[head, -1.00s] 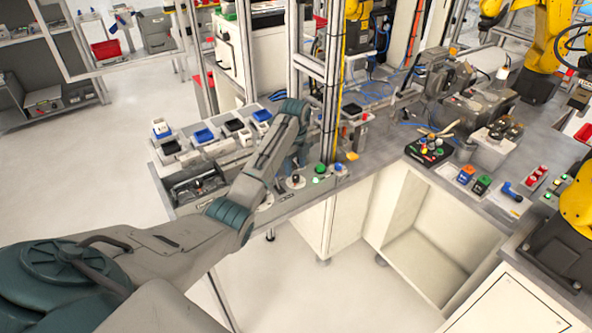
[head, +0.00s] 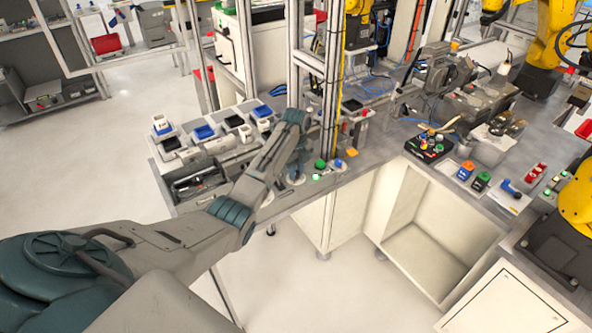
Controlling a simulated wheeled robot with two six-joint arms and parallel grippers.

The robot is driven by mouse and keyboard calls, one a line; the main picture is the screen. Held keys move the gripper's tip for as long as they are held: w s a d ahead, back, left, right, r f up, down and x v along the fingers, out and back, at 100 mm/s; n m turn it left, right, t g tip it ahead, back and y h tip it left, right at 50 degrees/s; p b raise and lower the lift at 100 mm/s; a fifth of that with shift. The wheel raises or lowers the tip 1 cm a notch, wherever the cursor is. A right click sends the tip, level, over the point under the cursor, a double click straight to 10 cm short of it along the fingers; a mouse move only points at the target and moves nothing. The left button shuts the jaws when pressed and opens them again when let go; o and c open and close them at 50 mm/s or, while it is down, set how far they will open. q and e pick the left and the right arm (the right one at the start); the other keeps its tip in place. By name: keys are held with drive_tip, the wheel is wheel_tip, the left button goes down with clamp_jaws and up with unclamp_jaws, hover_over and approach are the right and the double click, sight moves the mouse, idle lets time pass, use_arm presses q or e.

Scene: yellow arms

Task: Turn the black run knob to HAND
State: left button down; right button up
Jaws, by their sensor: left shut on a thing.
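My left arm reaches from the lower left to the button strip along the front edge of the bench. My left gripper (head: 297,172) points down at the strip, shut around the spot of the black run knob. The knob is hidden by the gripper and wrist, so its pointing direction and its HAND mark cannot be read. A green button (head: 320,165) and a blue button (head: 338,164) stand just right of the gripper, apart from it. My right gripper is not in view.
An upright metal frame post (head: 331,95) rises close behind the gripper. Trays with blue and black blocks (head: 204,133) lie to the left. A black box with coloured buttons (head: 428,146) stands on the right bench. Open floor lies in front of the bench.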

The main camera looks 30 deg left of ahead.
use_arm(q)
drive_tip(key=shift+r, duration=0.1)
drive_tip(key=n+p, duration=0.2)
drive_tip(key=n, duration=0.1)
drive_tip(key=shift+r+n+p, duration=0.1)
drive_tip(key=shift+n+p, duration=0.2)
drive_tip(key=shift+p, duration=0.05)
drive_tip(key=n+p, duration=0.1)
drive_tip(key=n, duration=0.2)
drive_tip(key=shift+n, duration=0.3)
drive_tip(key=n, duration=0.5)
drive_tip(key=shift+n+p, duration=0.3)
drive_tip(key=shift+p, duration=0.05)
drive_tip(key=n, duration=0.4)
drive_tip(key=shift+a, duration=0.1)
drive_tip(key=shift+n, duration=0.6)
drive_tip(key=c, duration=1.2)
unclamp_jaws()
